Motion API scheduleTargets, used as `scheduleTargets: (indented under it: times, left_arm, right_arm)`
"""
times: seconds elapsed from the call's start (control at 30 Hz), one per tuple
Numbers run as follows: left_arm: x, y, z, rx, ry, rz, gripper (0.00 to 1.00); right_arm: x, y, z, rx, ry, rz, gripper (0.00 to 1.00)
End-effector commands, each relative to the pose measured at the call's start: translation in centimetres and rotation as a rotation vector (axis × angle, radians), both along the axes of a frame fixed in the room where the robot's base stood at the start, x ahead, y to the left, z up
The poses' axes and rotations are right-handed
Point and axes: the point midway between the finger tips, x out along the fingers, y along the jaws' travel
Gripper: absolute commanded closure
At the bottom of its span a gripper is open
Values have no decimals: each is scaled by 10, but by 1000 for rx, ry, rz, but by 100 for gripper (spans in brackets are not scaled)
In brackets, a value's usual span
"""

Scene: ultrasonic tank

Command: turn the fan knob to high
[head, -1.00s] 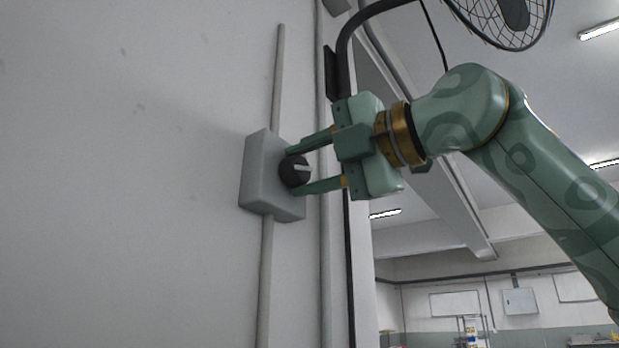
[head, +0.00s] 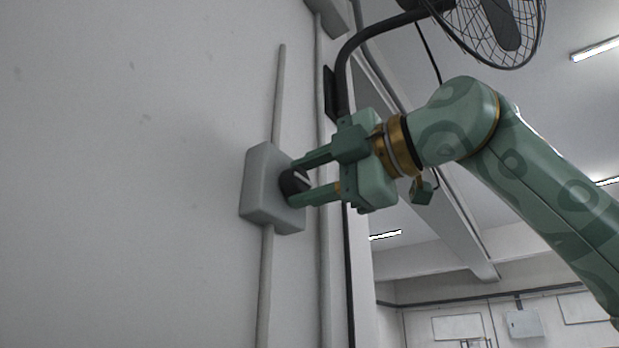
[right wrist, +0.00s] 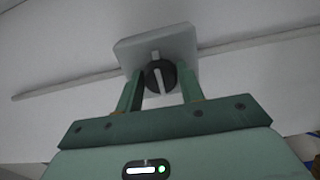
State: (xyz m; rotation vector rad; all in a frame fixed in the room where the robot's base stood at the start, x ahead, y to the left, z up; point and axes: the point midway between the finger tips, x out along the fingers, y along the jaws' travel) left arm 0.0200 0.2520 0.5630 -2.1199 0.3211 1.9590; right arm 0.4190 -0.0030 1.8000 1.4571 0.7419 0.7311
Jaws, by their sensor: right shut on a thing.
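The fan knob (head: 293,182) is a round black dial with a pale pointer bar, on a grey box (head: 259,186) fixed to the wall. In the right wrist view the knob (right wrist: 160,78) sits between the two green fingers, its pale bar running roughly along the fingers' direction. The grey box (right wrist: 184,46) shows behind it there. My right gripper (head: 303,183) is shut on the knob, one finger above and one below it in the head view. The fingers hide parts of the knob's rim. My left gripper is not in view.
A thin conduit (head: 266,290) runs up the wall through the box. A wall fan (head: 495,30) on a dark curved bracket (head: 362,40) hangs above my right arm. The wall left of the box is bare.

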Motion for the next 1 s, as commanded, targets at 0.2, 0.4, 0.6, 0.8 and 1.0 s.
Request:
scheduleTargets:
  times: [0.2, 0.4, 0.6, 0.8, 1.0]
  left_arm:
    - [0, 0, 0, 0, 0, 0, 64]
    - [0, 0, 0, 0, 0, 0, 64]
    - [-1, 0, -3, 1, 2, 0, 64]
    - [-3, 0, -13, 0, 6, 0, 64]
    - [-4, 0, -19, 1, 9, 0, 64]
  right_arm:
    - [0, 0, 0, 0, 2, -1, 43]
    - [0, 0, 0, 0, 1, 0, 42]
    - [-4, -7, -1, 0, -1, -1, 42]
    - [-27, -42, -2, 2, -3, -4, 42]
    - [-61, -87, -1, 2, -3, -3, 42]
